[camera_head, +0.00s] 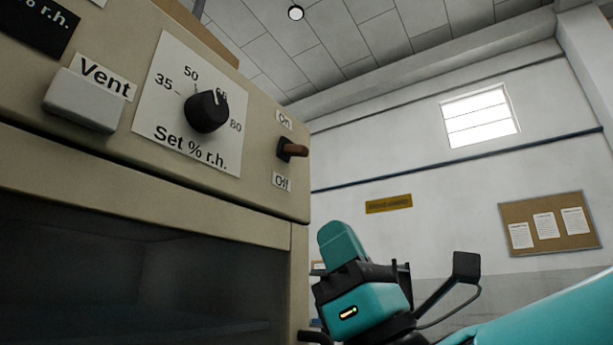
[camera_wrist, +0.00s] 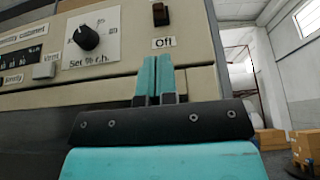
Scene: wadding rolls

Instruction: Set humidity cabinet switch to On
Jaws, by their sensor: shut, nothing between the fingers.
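The humidity cabinet (camera_head: 262,195) is a beige box filling the left of the head view. Its switch (camera_head: 293,149) is a short brown lever on a black base, between an On label above and an Off label below. The lever sticks out from the panel; which way it is set is hard to tell. The switch also shows at the top of the wrist view (camera_wrist: 160,14), partly cut off. My gripper (camera_head: 343,232) is below and right of the switch, apart from it. In the wrist view its teal fingers (camera_wrist: 154,64) are together and empty, below the Off label.
A black dial (camera_head: 207,111) marked Set % r.h. and a pale Vent button (camera_head: 84,101) sit left of the switch. A dark window (camera_head: 130,275) lies below the panel. Open room lies right of the cabinet, with cardboard boxes (camera_wrist: 270,138) farther off.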

